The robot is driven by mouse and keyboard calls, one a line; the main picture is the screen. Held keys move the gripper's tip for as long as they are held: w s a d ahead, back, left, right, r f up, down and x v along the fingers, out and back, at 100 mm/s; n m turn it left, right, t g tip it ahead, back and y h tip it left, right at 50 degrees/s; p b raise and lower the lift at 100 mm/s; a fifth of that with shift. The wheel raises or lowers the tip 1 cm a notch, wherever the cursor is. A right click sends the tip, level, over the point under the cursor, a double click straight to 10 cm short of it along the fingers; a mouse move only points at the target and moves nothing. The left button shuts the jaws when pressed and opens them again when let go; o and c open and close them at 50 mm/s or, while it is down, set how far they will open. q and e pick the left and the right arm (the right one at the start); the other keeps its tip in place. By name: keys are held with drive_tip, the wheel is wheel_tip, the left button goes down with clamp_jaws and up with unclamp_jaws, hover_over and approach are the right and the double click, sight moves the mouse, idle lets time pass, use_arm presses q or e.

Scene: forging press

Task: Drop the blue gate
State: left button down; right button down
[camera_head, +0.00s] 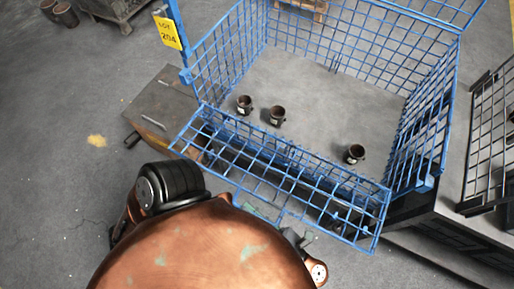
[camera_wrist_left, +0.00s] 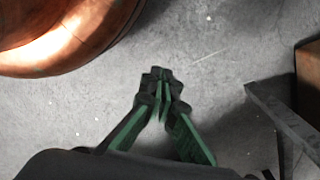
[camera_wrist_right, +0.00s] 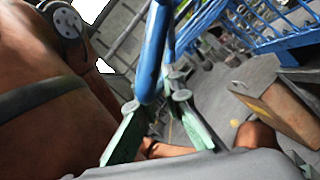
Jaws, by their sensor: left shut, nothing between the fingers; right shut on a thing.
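The blue gate (camera_head: 282,172) is the wire-mesh front panel of a blue cage (camera_head: 424,125). In the head view it leans outward from the cage front, toward me, with its outer edge over my copper body. My right gripper (camera_wrist_right: 158,108) is shut on a blue bar of the gate, which rises between its fingers in the right wrist view. In the head view that gripper (camera_head: 298,238) is partly hidden by the mesh and my body. My left gripper (camera_wrist_left: 161,78) is shut and empty above bare floor in the left wrist view. It is hidden in the head view.
Several dark cups, one of them here (camera_head: 277,115), stand on the cage floor. A yellow lot tag (camera_head: 167,31) hangs at the cage's left post. A worn box (camera_head: 160,108) stands left of the cage, and a dark mesh frame (camera_head: 490,135) stands right.

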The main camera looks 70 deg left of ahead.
use_arm(q)
drive_tip(key=shift+w+d+r, duration=0.15)
drive_tip(key=shift+w+r, duration=0.05)
drive_tip(key=shift+r, duration=0.25)
drive_tip(key=shift+w+d+r, duration=0.15)
drive_tip(key=shift+w+r, duration=0.05)
drive_tip(key=shift+r, duration=0.2)
use_arm(e)
drive_tip(key=c, duration=2)
unclamp_jaws()
drive_tip(key=shift+c, duration=0.2)
drive_tip(key=shift+f, duration=0.1)
drive_tip(key=shift+d+f, duration=0.1)
drive_tip(key=shift+d, duration=0.05)
drive_tip(key=v, duration=1.1)
drive_tip(key=shift+d, duration=0.25)
use_arm(q)
drive_tip(key=shift+s, duration=0.1)
use_arm(e)
drive_tip(key=shift+w+f, duration=0.15)
